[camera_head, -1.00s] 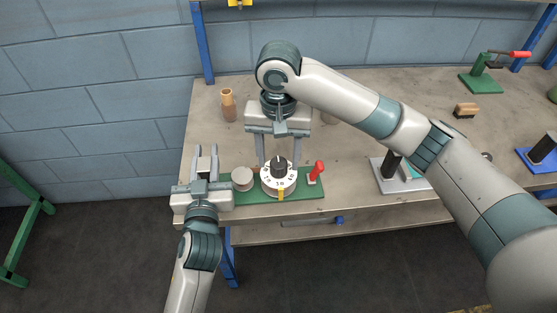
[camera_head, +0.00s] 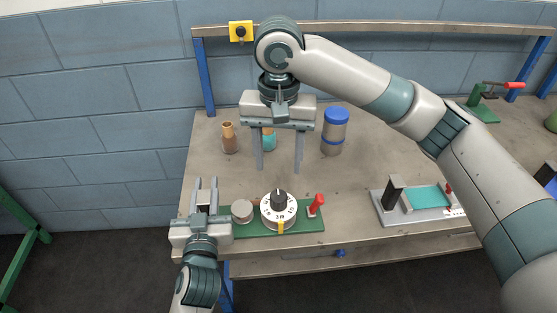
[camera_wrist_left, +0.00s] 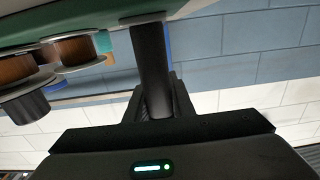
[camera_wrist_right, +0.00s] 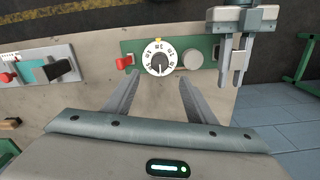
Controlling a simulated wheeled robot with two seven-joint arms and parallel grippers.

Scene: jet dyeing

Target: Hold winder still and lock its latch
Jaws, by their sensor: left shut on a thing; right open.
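The winder (camera_head: 244,230) is a long green base at the table's front left edge. It carries a white numbered dial (camera_head: 279,208) with a black knob, a grey-topped spool (camera_head: 242,209) and a small red lever (camera_head: 317,203) at its right end. A yellow tab (camera_head: 280,227) shows at the dial's front. My left gripper (camera_head: 204,187) is at the winder's left end. In the left wrist view it is shut on a black post (camera_wrist_left: 152,65) meeting the green base. My right gripper (camera_head: 279,168) is open and empty behind the dial, apart from the winder.
A grey device with a teal pad (camera_head: 425,197) is to the right. A green stand with a red handle (camera_head: 484,107) is farther back. Bare table lies between.

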